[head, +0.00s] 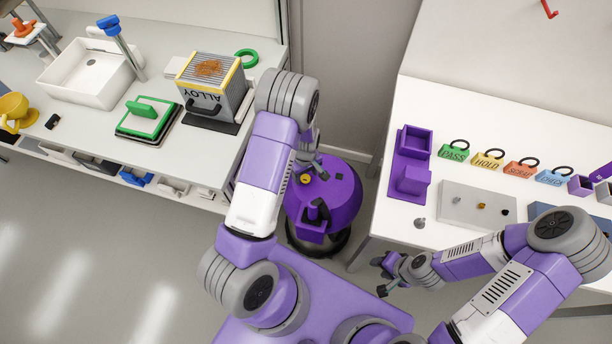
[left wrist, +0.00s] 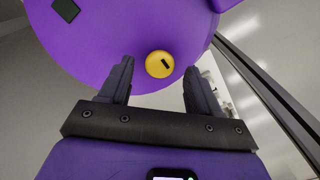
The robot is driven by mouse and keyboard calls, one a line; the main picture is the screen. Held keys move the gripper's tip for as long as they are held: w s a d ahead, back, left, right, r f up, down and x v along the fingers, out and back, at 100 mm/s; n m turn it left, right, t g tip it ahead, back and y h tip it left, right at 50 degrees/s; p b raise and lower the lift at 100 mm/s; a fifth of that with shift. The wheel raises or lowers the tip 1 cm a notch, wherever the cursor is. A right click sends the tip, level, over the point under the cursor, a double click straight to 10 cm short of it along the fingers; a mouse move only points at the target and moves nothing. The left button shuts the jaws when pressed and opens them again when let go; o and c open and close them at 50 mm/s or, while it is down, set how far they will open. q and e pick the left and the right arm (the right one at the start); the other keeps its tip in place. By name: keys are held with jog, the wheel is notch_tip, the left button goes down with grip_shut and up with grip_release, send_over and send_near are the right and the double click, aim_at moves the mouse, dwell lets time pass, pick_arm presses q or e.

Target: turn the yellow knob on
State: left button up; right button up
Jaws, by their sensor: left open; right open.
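The yellow knob (head: 305,178) is on the purple rounded body (head: 340,195) standing on the floor between the two counters. In the left wrist view the knob (left wrist: 158,64) is a round yellow disc with a short dark slanted mark. It appears between the fingertips of my left gripper (left wrist: 158,70), which is open; I cannot tell whether the fingers touch it. In the head view my left gripper (head: 308,163) is over the upper left of the purple body, close to the knob. My right gripper (head: 381,276) is open and empty, beside the right table's front edge.
The left counter (head: 190,155) holds a sink (head: 88,75), a green-framed pad (head: 145,118) and a box marked ALLOY (head: 213,85). The right table (head: 400,210) holds purple blocks (head: 412,160), coloured tags and a grey tray (head: 470,215). A dark square (left wrist: 66,9) marks the purple body.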

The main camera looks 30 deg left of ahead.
pick_arm(q)
jog(key=shift+f, duration=0.75)
jog(key=c, duration=1)
jog(key=shift+c, duration=0.2)
jog(key=shift+m, duration=0.3)
jog(key=m, duration=0.5)
jog(key=shift+m, duration=0.3)
jog(key=m, duration=0.5)
jog(key=shift+m, duration=0.3)
